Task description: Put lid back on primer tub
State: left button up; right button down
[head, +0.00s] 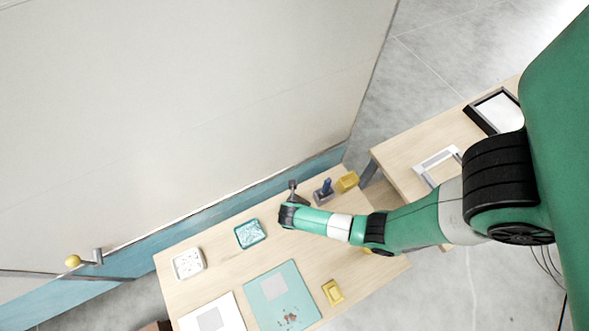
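My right arm comes in from the right over the wooden table. Its dark gripper (292,188) is at the back edge of the table, small and seen from above, so its finger opening cannot be made out. My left gripper is out of view. I cannot clearly identify the primer tub or its lid. A teal open tray (250,233) lies left of my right gripper, and a white tray (188,263) with small pale contents lies farther left. A dark blue upright item (325,190) stands just right of the gripper, beside a yellow block (347,181).
A teal mat (275,290) and a white sheet (208,312) cover the front of the table (222,278). A yellow tray-like item (333,292) sits right of the mat. A second table (405,150) holds a black frame (495,112). A wall closes off the back.

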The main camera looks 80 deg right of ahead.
grip_release()
dwell(0.6)
notch_tip(320, 180, up, 7)
jog(key=p, duration=0.7)
jog(key=shift+p, duration=0.3)
grip_shut()
dwell(0.4)
dwell(0.7)
jog(key=shift+f, duration=0.2)
